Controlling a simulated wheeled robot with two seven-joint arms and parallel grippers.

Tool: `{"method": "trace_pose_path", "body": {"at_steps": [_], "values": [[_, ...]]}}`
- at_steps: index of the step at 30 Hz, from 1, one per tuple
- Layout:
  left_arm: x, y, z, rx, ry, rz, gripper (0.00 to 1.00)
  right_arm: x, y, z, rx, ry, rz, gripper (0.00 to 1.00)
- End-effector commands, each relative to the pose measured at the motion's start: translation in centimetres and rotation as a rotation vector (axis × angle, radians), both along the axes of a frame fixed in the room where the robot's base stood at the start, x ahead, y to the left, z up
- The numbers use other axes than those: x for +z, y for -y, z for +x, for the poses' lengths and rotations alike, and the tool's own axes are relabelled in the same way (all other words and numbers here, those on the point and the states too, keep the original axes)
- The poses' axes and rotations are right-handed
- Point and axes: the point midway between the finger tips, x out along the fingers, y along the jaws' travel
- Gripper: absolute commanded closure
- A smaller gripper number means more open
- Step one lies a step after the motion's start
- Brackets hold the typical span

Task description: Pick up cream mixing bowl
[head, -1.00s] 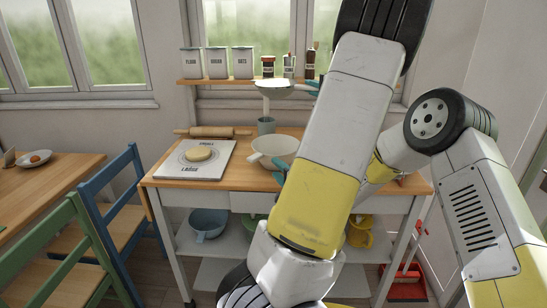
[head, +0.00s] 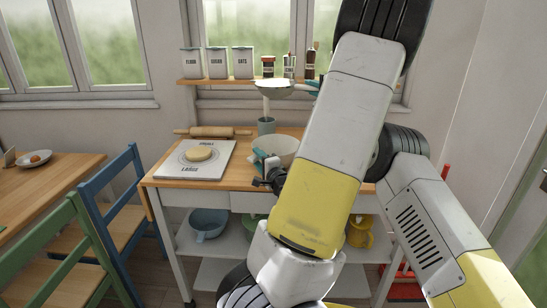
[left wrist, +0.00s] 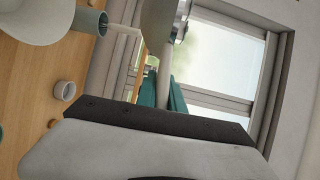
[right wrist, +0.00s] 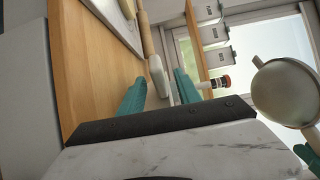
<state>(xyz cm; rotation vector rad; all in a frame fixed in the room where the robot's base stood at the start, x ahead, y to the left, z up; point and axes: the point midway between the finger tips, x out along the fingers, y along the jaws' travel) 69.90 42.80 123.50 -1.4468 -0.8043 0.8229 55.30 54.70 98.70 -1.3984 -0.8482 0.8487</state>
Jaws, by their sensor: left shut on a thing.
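The cream mixing bowl (head: 283,147) sits upright on the wooden top of the trolley, partly hidden by my arm. It shows at the top left of the left wrist view (left wrist: 35,22). My right gripper (head: 262,157) is at the bowl's near left side; its teal fingers stand apart in the right wrist view (right wrist: 160,92). Whether they straddle the bowl's edge is unclear. My left gripper (head: 314,87) is shut on the handle of a pale pan (head: 284,88), held above the worktop. A white stream or rod runs between the pan and a grey-green cup (head: 266,126).
A pastry board (head: 185,170) with dough (head: 199,154) lies left of the bowl, with a rolling pin (head: 212,132) behind. Canisters (head: 217,62) and jars (head: 268,66) line the back shelf. A blue chair (head: 125,190) stands left of the trolley.

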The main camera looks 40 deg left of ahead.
Motion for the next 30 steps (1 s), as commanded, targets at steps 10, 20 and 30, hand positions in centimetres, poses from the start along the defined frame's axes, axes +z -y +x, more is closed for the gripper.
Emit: {"method": "trace_pose_path", "body": {"at_steps": [10, 20, 30], "values": [[0.03, 0.0, 0.01, 0.0, 0.001, 0.001, 1.0, 0.04, -0.82, 0.45, 0.0, 0.001, 0.0, 0.6], [0.03, 0.0, 0.01, 0.0, 0.001, 0.001, 1.0, 0.05, -0.8, 0.43, 0.0, 0.001, 0.0, 1.0], [0.04, 0.0, 0.01, 0.0, 0.001, 0.001, 1.0, 0.05, -0.81, 0.42, 0.0, 0.001, 0.0, 1.0]]}}
